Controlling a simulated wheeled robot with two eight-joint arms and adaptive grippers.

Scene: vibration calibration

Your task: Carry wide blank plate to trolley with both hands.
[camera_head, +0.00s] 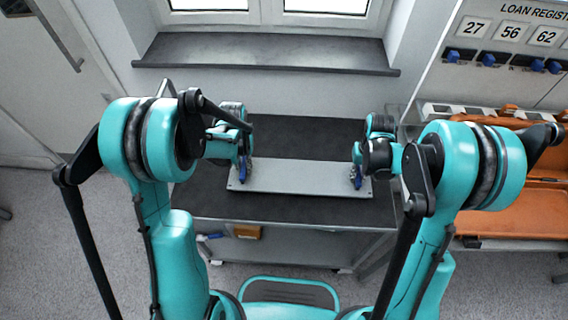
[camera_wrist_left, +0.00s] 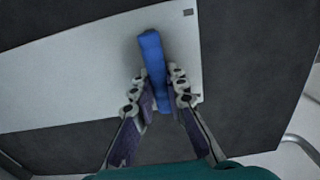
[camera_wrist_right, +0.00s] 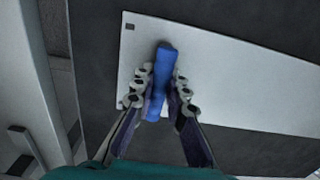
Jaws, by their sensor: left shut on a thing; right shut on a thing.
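The wide blank plate (camera_head: 300,178) is a flat light-grey rectangle, lying level on or just above the dark top of the trolley (camera_head: 290,208); I cannot tell if it touches. It has a blue handle near each end. My left gripper (camera_head: 243,170) is shut on the left blue handle (camera_wrist_left: 153,62), also seen in the left wrist view. My right gripper (camera_head: 357,176) is shut on the right blue handle (camera_wrist_right: 160,75), also seen in the right wrist view. The plate also shows in the left wrist view (camera_wrist_left: 85,70) and right wrist view (camera_wrist_right: 235,80).
A window sill (camera_head: 265,55) runs along the wall behind the trolley. An orange case (camera_head: 520,205) lies open on a bench at the right, under a loan register board (camera_head: 510,40). The trolley's dark top is bare behind and in front of the plate.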

